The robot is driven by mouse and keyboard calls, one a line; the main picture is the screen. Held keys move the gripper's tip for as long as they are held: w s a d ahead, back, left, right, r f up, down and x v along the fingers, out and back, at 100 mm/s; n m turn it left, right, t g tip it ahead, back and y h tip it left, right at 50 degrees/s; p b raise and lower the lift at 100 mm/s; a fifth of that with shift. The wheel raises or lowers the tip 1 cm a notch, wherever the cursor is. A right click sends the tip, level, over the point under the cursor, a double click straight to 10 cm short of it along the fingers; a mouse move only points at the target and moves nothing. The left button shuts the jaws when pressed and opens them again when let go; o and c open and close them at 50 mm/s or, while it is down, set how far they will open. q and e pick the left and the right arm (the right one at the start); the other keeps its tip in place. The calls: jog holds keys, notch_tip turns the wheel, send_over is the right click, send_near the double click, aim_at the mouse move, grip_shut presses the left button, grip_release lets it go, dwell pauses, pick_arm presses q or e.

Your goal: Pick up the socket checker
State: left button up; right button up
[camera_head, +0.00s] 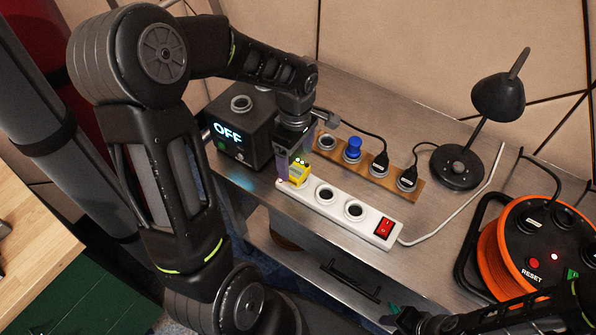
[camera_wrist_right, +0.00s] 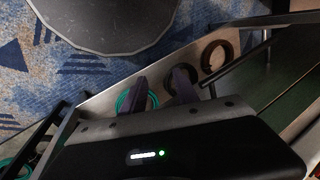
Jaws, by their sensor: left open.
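The socket checker (camera_head: 299,175) is a small yellow block with lit dots on top. It sits on the left end of a white power strip (camera_head: 341,211) in the head view. My left gripper (camera_head: 291,168) is open and right at the checker, with a finger beside its left side. The arm hides the far side, so contact is unclear. My right gripper (camera_wrist_right: 156,86) has its two dark fingers apart with nothing held between them. In the head view it is low, below the bench's front edge.
A black box reading OFF (camera_head: 238,128) stands close left of the checker. Behind is a wooden strip (camera_head: 371,170) with a blue plug and black plugs. A black lamp (camera_head: 458,167) and an orange cable reel (camera_head: 525,240) stand right.

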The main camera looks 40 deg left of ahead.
aim_at(297, 169)
pick_arm(q)
jog(key=shift+f, duration=0.2)
jog(key=shift+w+f+p, duration=0.15)
jog(key=shift+f+p, duration=0.6)
jog(key=shift+f, duration=1.9)
grip_shut()
notch_tip(297, 169, up, 10)
jog(key=shift+d+r+b, duration=0.1)
jog(key=shift+b, duration=0.6)
